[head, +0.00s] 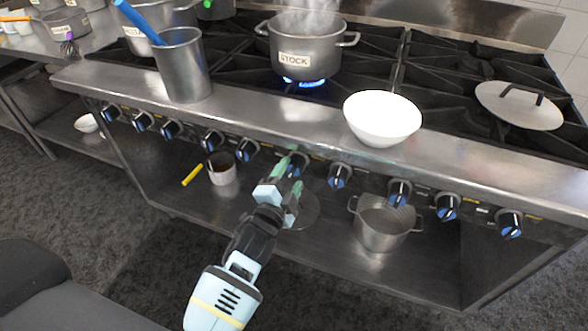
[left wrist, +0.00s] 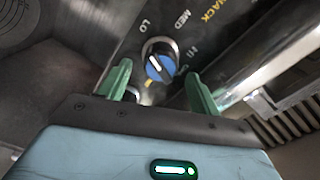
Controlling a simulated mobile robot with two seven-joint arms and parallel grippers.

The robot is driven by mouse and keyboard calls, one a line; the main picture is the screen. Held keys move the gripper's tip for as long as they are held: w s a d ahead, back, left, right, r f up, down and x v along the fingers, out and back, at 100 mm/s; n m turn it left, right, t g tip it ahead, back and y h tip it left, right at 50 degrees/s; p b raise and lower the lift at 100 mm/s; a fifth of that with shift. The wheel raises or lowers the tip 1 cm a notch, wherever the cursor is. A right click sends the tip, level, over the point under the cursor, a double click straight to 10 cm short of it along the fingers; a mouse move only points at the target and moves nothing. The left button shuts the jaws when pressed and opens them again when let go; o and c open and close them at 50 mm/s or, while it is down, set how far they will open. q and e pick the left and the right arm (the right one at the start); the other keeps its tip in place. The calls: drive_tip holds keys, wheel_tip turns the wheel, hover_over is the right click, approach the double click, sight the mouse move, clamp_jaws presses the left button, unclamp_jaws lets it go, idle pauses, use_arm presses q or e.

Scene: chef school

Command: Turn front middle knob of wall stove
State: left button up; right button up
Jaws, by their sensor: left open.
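The wall stove (head: 250,115) has a row of blue knobs along its front panel. A blue knob (head: 297,166) near the middle of the row is at my left gripper's fingertips. In the left wrist view, a blue knob (left wrist: 159,66) with a white pointer line stands between the two green fingers, beside LO, MED and HI markings. My left gripper (head: 290,177) is open with its fingers on either side of the knob; I cannot tell whether they touch it. My right gripper is not in view.
A steaming STOCK pot (head: 303,50) stands over a lit blue flame. A white bowl (head: 382,118) and a steel container (head: 184,70) sit on the front ledge. A pot (head: 383,228) and a small container (head: 222,170) are on the shelf below.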

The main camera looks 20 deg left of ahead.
use_arm(q)
drive_tip(key=s, duration=0.4)
drive_tip(key=shift+s, duration=0.15)
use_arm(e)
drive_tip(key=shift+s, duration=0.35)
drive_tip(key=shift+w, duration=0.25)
use_arm(q)
drive_tip(key=s+f+n+g+p, duration=0.3)
drive_tip(key=s, duration=0.9)
drive_tip(key=s+a+f+n+g+h+p, duration=0.1)
drive_tip(key=s+f+n+g+p, duration=0.2)
drive_tip(key=s, duration=1)
drive_tip(key=s+a+f+n+g+p, duration=0.1)
drive_tip(key=s+f+n+g+p, duration=0.2)
drive_tip(key=s, duration=0.9)
drive_tip(key=shift+s+n+p, duration=0.35)
drive_tip(key=shift+n+p, duration=0.35)
drive_tip(key=shift+n, duration=0.5)
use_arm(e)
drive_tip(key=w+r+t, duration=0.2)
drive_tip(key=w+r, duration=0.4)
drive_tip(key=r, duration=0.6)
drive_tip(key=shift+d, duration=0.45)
use_arm(q)
drive_tip(key=shift+f, duration=0.15)
